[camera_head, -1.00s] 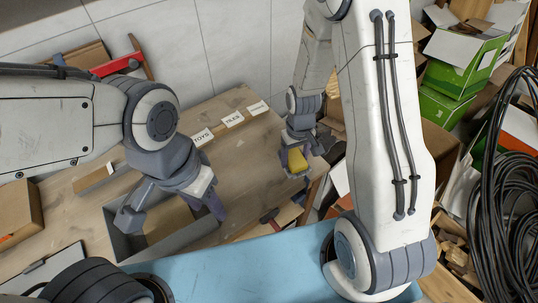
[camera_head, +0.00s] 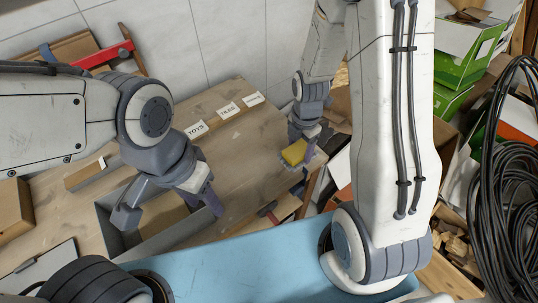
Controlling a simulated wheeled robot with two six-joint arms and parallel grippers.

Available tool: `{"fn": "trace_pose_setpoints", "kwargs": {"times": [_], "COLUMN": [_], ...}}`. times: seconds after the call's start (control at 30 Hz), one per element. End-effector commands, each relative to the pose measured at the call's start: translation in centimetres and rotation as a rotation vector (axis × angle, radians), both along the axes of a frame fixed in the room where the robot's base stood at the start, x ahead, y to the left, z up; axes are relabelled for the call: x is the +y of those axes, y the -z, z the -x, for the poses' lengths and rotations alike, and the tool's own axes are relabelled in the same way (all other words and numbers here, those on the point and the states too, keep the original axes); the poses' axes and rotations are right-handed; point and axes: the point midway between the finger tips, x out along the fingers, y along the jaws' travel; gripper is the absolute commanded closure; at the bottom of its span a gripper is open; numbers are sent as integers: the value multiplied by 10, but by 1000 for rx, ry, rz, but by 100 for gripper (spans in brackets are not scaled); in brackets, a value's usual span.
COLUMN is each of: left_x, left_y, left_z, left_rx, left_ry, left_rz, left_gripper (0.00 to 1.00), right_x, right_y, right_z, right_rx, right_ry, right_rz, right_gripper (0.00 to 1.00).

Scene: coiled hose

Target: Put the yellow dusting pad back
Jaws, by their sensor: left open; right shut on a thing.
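The yellow dusting pad (camera_head: 294,152) is at the right end of the wooden bench in the head view. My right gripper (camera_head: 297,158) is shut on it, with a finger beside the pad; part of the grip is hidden. Whether the pad touches the bench top I cannot tell. My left gripper (camera_head: 168,210) is open, its two fingers wide apart, over a grey open-topped tray (camera_head: 112,235). Nothing shows between its fingers.
Label cards stand along the bench's back, reading TOYS (camera_head: 196,128) and TILES (camera_head: 228,109), with a third unreadable. Coiled black hose (camera_head: 500,190) and green boxes (camera_head: 470,55) crowd the right. The bench middle (camera_head: 235,150) is clear.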

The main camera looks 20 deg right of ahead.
Motion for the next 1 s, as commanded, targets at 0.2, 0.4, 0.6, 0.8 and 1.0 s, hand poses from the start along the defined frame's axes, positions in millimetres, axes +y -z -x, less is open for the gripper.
{"fn": "trace_pose_setpoints", "kwargs": {"times": [0.2,0.4,0.6,0.8,1.0], "left_x": [0,0,0,0,0], "left_y": [-14,-24,-27,-37,-40], "left_z": [0,0,0,0,0], "left_rx": [0,0,0,0,0], "left_ry": [0,-1,-1,-2,-2], "left_rz": [0,0,0,0,0], "left_gripper": [50,50,50,50,50], "right_x": [31,56,66,66,66], "right_y": [28,52,64,88,104], "right_z": [-37,-69,-82,-82,-83], "right_rx": [4,2,2,4,1], "right_ry": [-6,-2,1,2,2], "right_rz": [0,0,0,1,0], "right_gripper": [83,83,83,83,83]}}
